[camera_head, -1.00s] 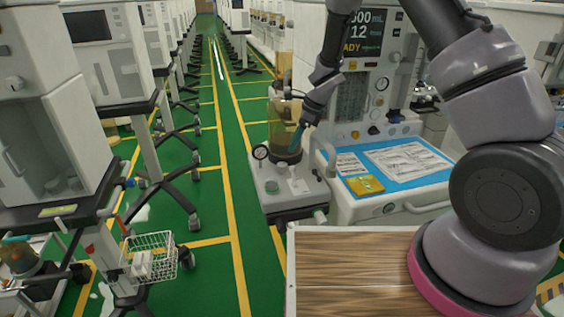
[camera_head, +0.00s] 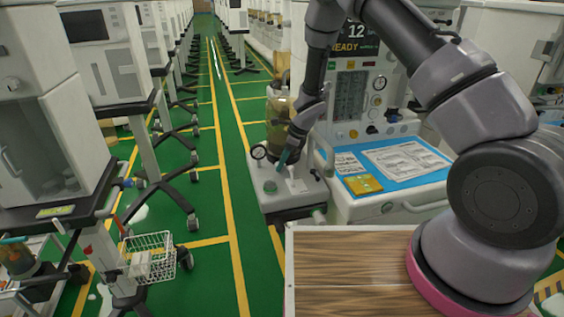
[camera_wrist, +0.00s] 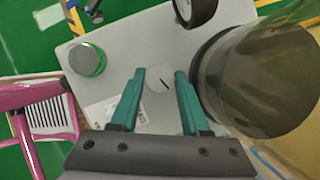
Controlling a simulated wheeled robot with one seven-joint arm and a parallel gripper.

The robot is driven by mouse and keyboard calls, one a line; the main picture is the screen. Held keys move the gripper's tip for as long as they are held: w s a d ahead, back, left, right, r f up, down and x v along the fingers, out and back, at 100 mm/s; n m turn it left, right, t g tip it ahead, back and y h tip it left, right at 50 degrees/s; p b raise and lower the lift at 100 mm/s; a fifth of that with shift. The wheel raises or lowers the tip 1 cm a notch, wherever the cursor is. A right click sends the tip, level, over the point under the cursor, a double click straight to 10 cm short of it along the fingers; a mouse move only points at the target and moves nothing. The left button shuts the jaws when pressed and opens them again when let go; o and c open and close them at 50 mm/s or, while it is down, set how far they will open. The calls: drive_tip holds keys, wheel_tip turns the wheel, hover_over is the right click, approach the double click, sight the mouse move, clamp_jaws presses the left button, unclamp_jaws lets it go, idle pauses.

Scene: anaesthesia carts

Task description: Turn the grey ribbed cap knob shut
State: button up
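A pale grey round cap knob (camera_wrist: 158,80) with a short black mark sits on the light grey top of a small unit (camera_head: 283,200). Its ribs are too small to make out. In the wrist view my gripper (camera_wrist: 161,73) is open, with one teal finger on each side of the cap. The fingertips look close to it; I cannot tell whether they touch it or are still above it. In the head view my gripper (camera_head: 285,158) points down over the unit's top and the cap is hard to pick out.
An amber canister (camera_wrist: 265,80) stands close right of my gripper. A black-rimmed gauge (camera_wrist: 205,12) is beyond the cap, and a green-ringed knob (camera_wrist: 87,58) is to its left. A blue-topped cart (camera_head: 400,180) with papers stands right of the unit.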

clamp_jaws()
